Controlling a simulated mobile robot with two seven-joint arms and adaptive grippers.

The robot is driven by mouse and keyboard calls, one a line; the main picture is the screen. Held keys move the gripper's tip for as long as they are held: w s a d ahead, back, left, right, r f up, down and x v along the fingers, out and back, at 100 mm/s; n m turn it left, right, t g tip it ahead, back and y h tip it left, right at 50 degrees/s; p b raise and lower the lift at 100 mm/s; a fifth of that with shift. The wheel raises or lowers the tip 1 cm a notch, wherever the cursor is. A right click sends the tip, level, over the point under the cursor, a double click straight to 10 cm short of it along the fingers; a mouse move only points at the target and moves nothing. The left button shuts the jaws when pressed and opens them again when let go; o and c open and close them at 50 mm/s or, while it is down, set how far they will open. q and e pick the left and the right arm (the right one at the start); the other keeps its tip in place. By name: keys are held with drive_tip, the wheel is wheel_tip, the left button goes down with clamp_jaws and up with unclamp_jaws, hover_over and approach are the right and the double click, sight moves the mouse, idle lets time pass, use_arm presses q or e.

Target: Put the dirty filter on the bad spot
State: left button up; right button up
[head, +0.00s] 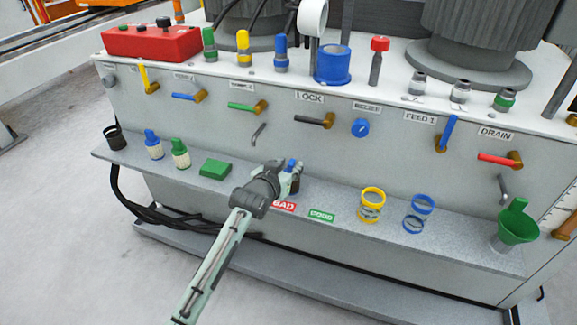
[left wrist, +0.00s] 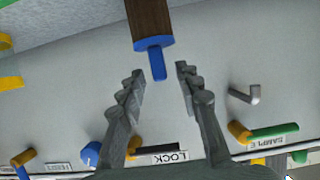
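The dirty filter is a dark brown cylinder with a blue cap and stem (left wrist: 154,45); in the head view (head: 296,185) it stands upright on the grey shelf, partly hidden by my left gripper. The red BAD label (head: 284,205) lies on the shelf just in front of it; whether the filter's base stands on a marked spot is hidden. My left gripper (head: 287,176) is close to the filter. In the left wrist view its two fingers (left wrist: 160,74) are spread apart, with the blue stem near the gap between the tips and nothing clasped. My right gripper is not in view.
A green label (head: 321,215) lies right of BAD. The shelf (head: 460,244) also holds a green block (head: 215,169), two capped bottles (head: 180,153), yellow (head: 371,204) and blue (head: 418,214) coils and a green funnel (head: 516,224). Valve handles, including LOCK (head: 318,121), stick out above the shelf.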

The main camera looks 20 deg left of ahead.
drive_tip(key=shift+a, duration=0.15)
use_arm(q)
drive_tip(key=shift+s+r, duration=0.1)
drive_tip(key=shift+r, duration=0.1)
drive_tip(key=p+v, duration=0.1)
drive_tip(key=v, duration=1)
drive_tip(key=s+a+f+g, duration=0.2)
drive_tip(key=s+f+g, duration=0.1)
drive_tip(key=s+f, duration=0.4)
drive_tip(key=s+a+f+g+y, duration=0.1)
drive_tip(key=s+f+g, duration=0.3)
drive_tip(key=s+f, duration=0.4)
drive_tip(key=s+a+f+m+g, duration=0.1)
drive_tip(key=s+a+f+g, duration=0.2)
drive_tip(key=s+f, duration=0.5)
drive_tip(key=shift+s+a+g+y, duration=0.3)
drive_tip(key=shift+s+y, duration=0.1)
drive_tip(key=shift+s, duration=0.55)
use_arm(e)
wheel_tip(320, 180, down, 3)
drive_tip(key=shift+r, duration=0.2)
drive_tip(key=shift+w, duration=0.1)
